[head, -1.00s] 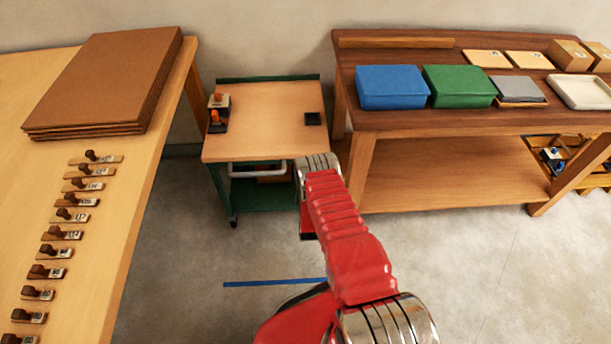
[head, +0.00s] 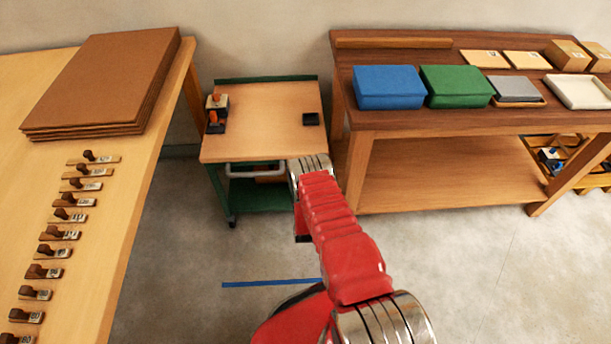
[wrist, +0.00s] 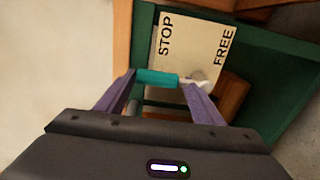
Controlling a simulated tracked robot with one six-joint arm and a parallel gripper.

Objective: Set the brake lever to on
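In the wrist view a pale plate (wrist: 190,48) on the green cart (head: 262,197) carries the words STOP on the left and FREE on the right. The brake lever (wrist: 158,77) has a teal handle and a pale, rounded end at its right. It lies roughly crosswise below the words, its teal end toward the left, on the STOP side. My gripper (wrist: 158,80) is open, with one finger at each end of the teal handle. Whether the fingers touch it cannot be told. In the head view my red arm hides the lever and gripper at the cart's front.
A wooden table (head: 125,170) with stamps and brown sheets (head: 105,80) stands left. A workbench (head: 450,118) with boxes stands right. The floor in front is open.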

